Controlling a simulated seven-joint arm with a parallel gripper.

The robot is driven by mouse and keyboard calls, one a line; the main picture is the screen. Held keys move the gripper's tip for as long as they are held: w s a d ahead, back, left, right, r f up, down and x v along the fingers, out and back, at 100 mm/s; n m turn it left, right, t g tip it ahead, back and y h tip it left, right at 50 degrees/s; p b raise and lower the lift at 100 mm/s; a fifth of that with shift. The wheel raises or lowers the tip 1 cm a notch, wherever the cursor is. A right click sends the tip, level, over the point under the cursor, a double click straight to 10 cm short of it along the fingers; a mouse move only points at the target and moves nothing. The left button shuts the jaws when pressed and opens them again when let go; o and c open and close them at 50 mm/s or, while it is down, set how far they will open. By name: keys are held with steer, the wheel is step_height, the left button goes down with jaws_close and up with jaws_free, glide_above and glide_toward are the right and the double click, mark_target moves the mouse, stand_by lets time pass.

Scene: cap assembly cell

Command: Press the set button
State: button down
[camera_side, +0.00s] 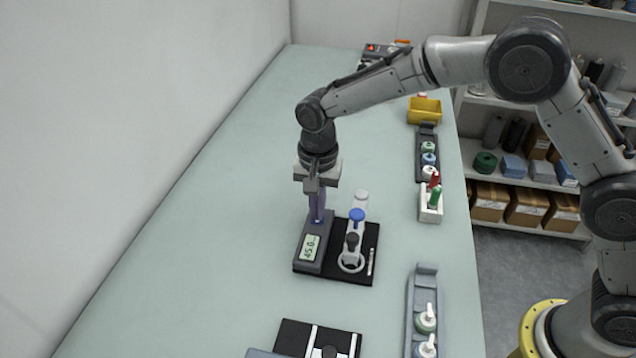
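A dark grey device with a lit display (310,248) stands on the left part of a black base plate (335,277). The display seems to read about 45.0, but the digits are small. My gripper (317,212) points straight down over the back end of this device. Its narrow fingers look close together, but their tips are too small to judge. I cannot tell whether they touch the device. The set button itself cannot be made out; the gripper may hide it. Beside the device stand a blue-topped part (357,216) and a dark-topped part (352,242) by a white ring (351,263).
A white holder (431,214) with red and green pieces stands right of the plate. A dark rack (427,160) and a yellow bin (424,110) are behind it. A grey rack (424,300) and a black fixture (300,337) are in front. The table's left side is clear.

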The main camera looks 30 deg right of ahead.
step_height(320, 180, up, 14)
stand_by(0.4)
steer(key=shift+f, duration=0.1)
stand_by(0.4)
steer(key=s+d+r+m+t, duration=0.1)
steer(key=s+d+r+t, duration=0.1)
steer(key=d+r, duration=0.6)
steer(key=s+d+r+t, duration=0.2)
steer(key=s+d+r, duration=0.5)
steer(key=s, duration=0.4)
steer(key=s+d+f+n, duration=0.3)
steer(key=s+f+n, duration=0.2)
steer(key=s, duration=0.3)
steer(key=s+d+f+n+t, duration=0.1)
steer(key=s+d+f+n, duration=0.2)
steer(key=s+f+n, duration=0.2)
steer(key=s+f, duration=0.2)
steer(key=s, duration=0.1)
steer(key=shift+s, duration=0.15)
